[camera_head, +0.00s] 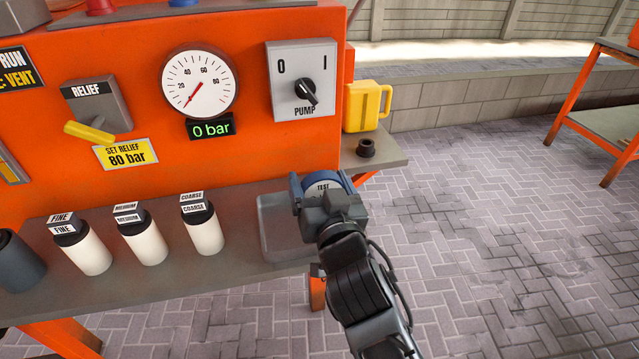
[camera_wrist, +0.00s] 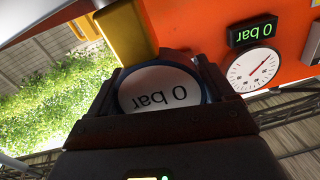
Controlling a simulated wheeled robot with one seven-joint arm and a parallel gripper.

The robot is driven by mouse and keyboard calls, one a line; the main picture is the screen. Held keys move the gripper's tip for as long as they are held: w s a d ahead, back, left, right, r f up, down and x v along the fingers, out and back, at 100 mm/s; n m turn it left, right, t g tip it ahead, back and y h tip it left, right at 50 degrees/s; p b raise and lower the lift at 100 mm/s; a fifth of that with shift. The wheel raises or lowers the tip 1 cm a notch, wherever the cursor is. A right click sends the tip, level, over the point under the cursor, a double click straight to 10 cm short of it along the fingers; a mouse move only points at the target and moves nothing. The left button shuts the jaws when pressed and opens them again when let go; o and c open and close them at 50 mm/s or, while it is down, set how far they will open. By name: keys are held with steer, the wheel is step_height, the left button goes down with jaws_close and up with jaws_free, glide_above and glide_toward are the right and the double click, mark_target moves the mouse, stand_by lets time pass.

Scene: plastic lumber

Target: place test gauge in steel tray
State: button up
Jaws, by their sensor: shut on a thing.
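The steel tray (camera_head: 279,236) is a shallow grey tray at the right end of the bench shelf. The gauge appears over the tray's right part in the head view. My gripper hides that part, and I cannot tell the height between them.
Three white cartridges with black caps, marked FINE (camera_head: 82,247), MEDIUM (camera_head: 140,237) and COARSE (camera_head: 203,225), stand left of the tray. The orange panel (camera_head: 230,150) rises behind. A yellow jug (camera_head: 367,106) and a dark ring (camera_head: 367,148) sit on a side shelf.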

steer(key=o, duration=0.8)
steer(key=shift+f, duration=0.2)
steer(key=o, duration=0.3)
steer(key=shift+r, duration=0.1)
steer(key=shift+r, duration=0.15)
steer(key=v, duration=1.2)
